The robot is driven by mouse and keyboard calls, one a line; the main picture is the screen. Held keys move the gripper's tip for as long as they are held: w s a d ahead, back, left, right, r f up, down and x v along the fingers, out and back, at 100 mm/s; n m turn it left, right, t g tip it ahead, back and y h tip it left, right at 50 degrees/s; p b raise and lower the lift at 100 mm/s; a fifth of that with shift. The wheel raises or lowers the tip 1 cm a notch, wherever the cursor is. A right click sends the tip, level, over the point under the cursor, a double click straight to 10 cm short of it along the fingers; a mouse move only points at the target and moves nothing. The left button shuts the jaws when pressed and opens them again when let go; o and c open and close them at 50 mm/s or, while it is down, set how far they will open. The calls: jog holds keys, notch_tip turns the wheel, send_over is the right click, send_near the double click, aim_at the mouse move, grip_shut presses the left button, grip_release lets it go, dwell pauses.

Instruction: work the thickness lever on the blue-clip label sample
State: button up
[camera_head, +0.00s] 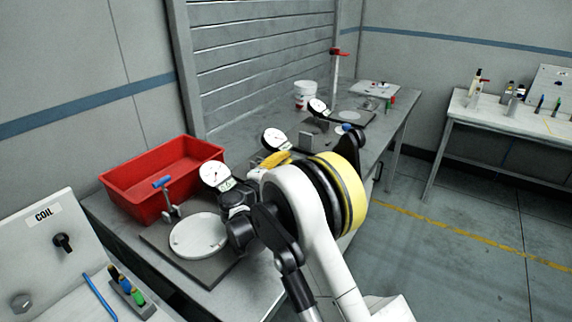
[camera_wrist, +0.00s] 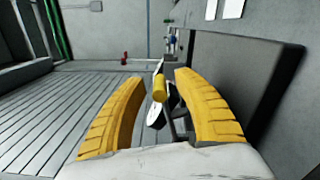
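A small stand with a blue handle (camera_head: 162,182) rises beside a round white disc (camera_head: 198,236) on a dark plate at the near end of the bench. A dial gauge (camera_head: 215,175) stands just right of it. A second dial (camera_head: 275,139) and a third dial (camera_head: 318,107) stand farther along. My gripper (camera_wrist: 160,95) has its two yellow fingers spread apart in the wrist view. A yellow cylinder (camera_wrist: 159,88) shows between them, with a white dial-like piece (camera_wrist: 153,117) below; contact is not visible. In the head view my arm hides much around the second dial. No label sample is clearly visible.
A red bin (camera_head: 165,178) sits at the bench's back left. A white bucket (camera_head: 305,95) and a tall red-topped post (camera_head: 338,75) stand farther back. A COIL panel (camera_head: 45,240) is at front left. Another bench (camera_head: 510,118) is at right, with open floor between.

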jog(key=shift+s+a, duration=0.1)
jog(key=v, duration=1.1)
jog(key=shift+s+a, duration=0.25)
jog(key=shift+s, duration=0.1)
